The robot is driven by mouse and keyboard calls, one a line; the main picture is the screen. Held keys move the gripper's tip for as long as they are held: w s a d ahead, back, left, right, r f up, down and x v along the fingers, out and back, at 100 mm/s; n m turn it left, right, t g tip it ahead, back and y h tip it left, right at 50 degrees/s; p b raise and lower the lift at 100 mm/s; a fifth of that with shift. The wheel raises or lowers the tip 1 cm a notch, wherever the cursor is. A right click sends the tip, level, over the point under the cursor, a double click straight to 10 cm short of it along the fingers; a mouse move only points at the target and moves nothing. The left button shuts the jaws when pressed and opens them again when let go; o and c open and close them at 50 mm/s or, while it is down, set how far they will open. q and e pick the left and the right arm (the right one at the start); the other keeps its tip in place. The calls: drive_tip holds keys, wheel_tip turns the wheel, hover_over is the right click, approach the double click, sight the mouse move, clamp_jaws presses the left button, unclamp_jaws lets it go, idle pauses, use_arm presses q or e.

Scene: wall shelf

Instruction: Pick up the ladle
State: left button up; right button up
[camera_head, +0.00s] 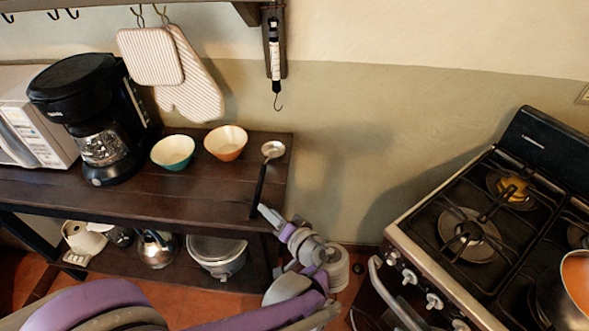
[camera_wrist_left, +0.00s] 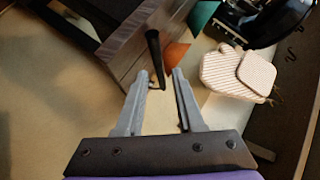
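The ladle (camera_head: 262,172) lies near the right end of the dark wooden table, its pale round bowl toward the wall and its black handle toward the front edge. My left gripper (camera_head: 264,208) is at the table's front right corner, close to the handle's end. In the left wrist view, the ladle's black handle (camera_wrist_left: 153,48) points in toward the gap between the two grey fingers of the left gripper (camera_wrist_left: 160,75). The fingers are apart with clear space on both sides of the handle. The ladle's bowl is not clear in that view. My right gripper is not in view.
A teal bowl (camera_head: 172,152) and an orange bowl (camera_head: 226,142) stand left of the ladle on the table (camera_head: 130,200). A coffee maker (camera_head: 95,120) is further left. A hook scale (camera_head: 276,60) hangs above. A stove (camera_head: 480,230) stands right, across a gap.

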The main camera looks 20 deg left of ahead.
sight(260, 193)
use_arm(q)
drive_tip(key=shift+w+d+t, duration=0.3)
drive_tip(key=shift+w+d, duration=0.25)
drive_tip(key=shift+d, duration=0.1)
drive_tip(key=x, duration=0.5)
drive_tip(key=shift+r, duration=0.3)
drive_tip(key=x, duration=0.5)
drive_tip(key=shift+w+a, duration=0.3)
drive_tip(key=shift+w, duration=0.05)
clamp_jaws()
